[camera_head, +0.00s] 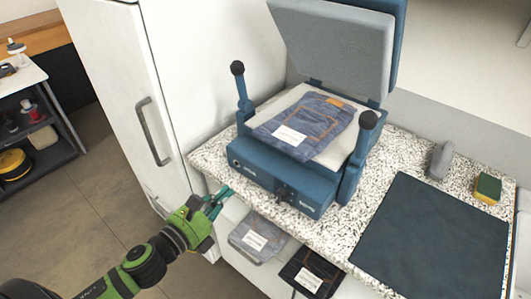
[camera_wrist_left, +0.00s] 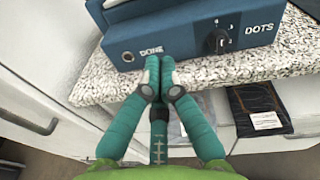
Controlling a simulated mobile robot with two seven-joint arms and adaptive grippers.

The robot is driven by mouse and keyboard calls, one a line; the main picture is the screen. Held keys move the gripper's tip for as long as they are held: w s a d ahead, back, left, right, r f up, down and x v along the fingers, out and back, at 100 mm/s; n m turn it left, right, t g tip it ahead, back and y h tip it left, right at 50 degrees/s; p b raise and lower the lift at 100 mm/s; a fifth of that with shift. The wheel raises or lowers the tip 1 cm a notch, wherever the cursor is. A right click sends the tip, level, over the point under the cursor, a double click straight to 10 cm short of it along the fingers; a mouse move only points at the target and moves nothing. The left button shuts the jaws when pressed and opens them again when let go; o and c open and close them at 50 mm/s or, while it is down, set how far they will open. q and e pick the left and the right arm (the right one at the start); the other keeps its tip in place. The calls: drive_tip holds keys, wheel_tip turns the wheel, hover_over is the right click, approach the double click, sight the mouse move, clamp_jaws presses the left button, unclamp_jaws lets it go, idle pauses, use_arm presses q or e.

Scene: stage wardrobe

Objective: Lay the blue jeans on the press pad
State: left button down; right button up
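The folded blue jeans (camera_head: 325,118), with a white label, lie on the pale press pad (camera_head: 334,156) of the blue press (camera_head: 262,166). The press lid (camera_head: 335,45) stands open above and behind them. My left gripper (camera_head: 217,201) is below and left of the press, by the counter's front edge, apart from the jeans. In the left wrist view its teal fingers (camera_wrist_left: 159,62) are together with nothing between them, in front of the press's front panel (camera_wrist_left: 188,40). I cannot tell whether the fingertips touch the press. My right gripper is not in view.
A grey folded garment (camera_head: 255,234) and a dark one (camera_head: 310,276) lie on a shelf under the speckled counter (camera_head: 340,226). A dark mat (camera_head: 432,240), a grey rounded object (camera_head: 441,160) and a sponge (camera_head: 487,188) are at right. A white cabinet (camera_head: 125,75) stands left.

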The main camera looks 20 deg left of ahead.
use_arm(q)
wheel_tip(320, 180, up, 4)
drive_tip(key=d+m+h, duration=0.2)
drive_tip(key=m, duration=0.1)
drive_tip(key=p, duration=0.5)
approach(275, 148)
drive_tip(key=shift+t, duration=0.3)
drive_tip(key=x, duration=0.6)
drive_tip(key=shift+d, duration=0.25)
drive_tip(key=shift+w+d+f, duration=0.1)
drive_tip(key=shift+w+d, duration=0.1)
drive_tip(key=shift+w, duration=0.25)
drive_tip(key=shift+w, duration=0.1)
drive_tip(key=shift+x, duration=0.8)
drive_tip(key=shift+a, duration=0.1)
